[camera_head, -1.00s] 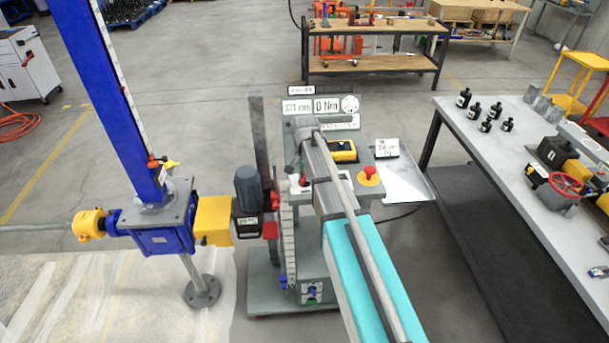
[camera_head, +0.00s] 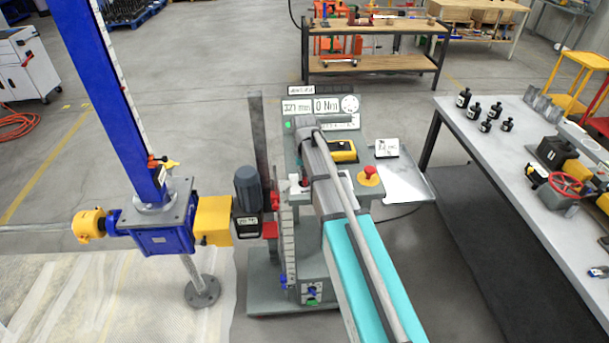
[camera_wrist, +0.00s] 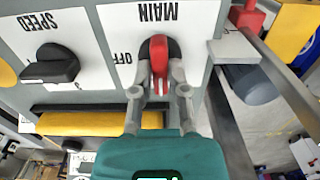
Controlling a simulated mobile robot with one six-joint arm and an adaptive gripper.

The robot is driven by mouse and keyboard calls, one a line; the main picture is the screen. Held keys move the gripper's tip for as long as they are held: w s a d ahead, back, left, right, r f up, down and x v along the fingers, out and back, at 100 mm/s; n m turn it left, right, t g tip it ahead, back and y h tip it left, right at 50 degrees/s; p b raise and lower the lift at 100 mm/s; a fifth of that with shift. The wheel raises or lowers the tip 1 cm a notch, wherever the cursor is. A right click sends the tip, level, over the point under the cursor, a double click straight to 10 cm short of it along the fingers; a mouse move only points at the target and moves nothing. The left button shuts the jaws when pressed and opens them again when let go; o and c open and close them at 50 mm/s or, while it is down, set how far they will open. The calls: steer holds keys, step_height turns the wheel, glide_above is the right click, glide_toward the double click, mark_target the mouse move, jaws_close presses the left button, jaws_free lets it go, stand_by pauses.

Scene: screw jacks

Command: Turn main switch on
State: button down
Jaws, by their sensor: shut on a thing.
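The main switch (camera_wrist: 158,58) is a red knob on a black round base, on a white plate lettered MAIN and OFF, upside down in the wrist view. Its red handle stands about upright in that picture, with OFF to its left. My gripper (camera_wrist: 159,80) is shut on the red handle, one grey finger on each side. In the head view my arm reaches over the grey control stand (camera_head: 285,155) and hides most of the panel around the switch.
A black SPEED knob (camera_wrist: 52,64) sits beside the main switch. A red emergency button (camera_head: 369,173) and a yellow box (camera_head: 342,151) are on the stand's top. A motor (camera_head: 249,188) and blue screw jack (camera_head: 160,230) stand left; a workbench (camera_head: 520,170) stands right.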

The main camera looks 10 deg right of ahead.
steer(key=c, duration=0.6)
jaws_free()
steer(key=shift+c, duration=0.2)
steer(key=shift+m, duration=0.3)
